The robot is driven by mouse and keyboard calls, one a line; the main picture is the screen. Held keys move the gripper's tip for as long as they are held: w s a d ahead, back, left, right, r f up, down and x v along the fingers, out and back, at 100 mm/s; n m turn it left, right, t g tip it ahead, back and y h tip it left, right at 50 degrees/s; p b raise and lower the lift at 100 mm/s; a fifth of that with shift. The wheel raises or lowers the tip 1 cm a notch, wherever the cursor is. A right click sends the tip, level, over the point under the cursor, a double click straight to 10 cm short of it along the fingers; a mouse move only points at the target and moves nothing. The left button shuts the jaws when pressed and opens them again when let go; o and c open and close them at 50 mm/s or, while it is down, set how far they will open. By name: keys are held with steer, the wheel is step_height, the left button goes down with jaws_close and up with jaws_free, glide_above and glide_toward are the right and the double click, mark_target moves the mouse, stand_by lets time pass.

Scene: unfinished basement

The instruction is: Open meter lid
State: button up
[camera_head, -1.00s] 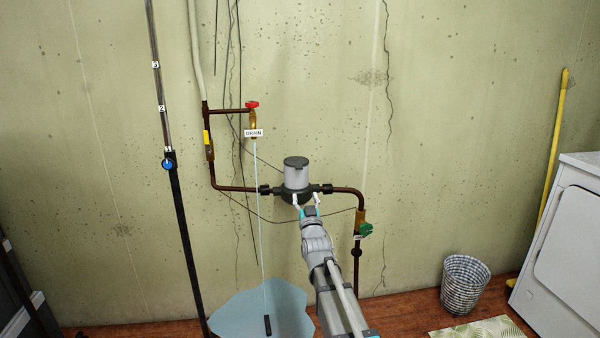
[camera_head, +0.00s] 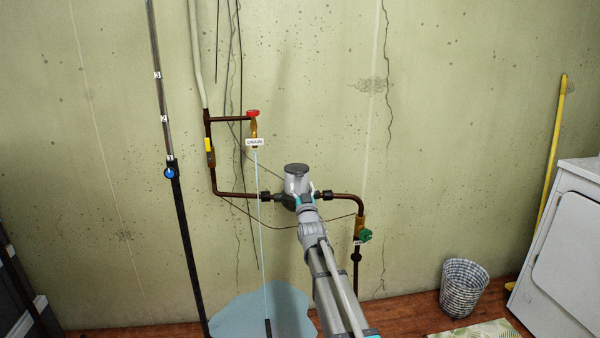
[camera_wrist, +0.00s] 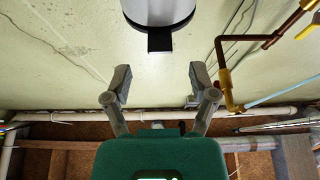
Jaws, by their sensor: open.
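The water meter (camera_head: 296,184) is a grey cylinder on the wall pipe. Its dark round lid (camera_head: 296,168) lies flat on top and looks closed. In the wrist view, the silver meter body (camera_wrist: 180,14) is at the top edge, with a black tab (camera_wrist: 159,40) sticking out below it. My gripper (camera_head: 304,194) is at the front of the meter in the head view, covering part of its lower body. In the wrist view, my gripper (camera_wrist: 158,74) is open and empty, its fingers spread on either side below the tab. Contact with the meter cannot be told.
A drain valve with a red handle (camera_head: 253,113) is left of the meter. A green valve (camera_head: 365,236) is lower right. Copper pipe (camera_head: 238,194) runs along the concrete wall. A black pole (camera_head: 181,225) stands at left. A basket (camera_head: 464,288) and white appliance (camera_head: 575,240) are at right.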

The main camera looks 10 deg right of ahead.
mark_target(299, 174)
steer(key=shift+p+x, duration=0.9)
steer(key=shift+x, duration=2.05)
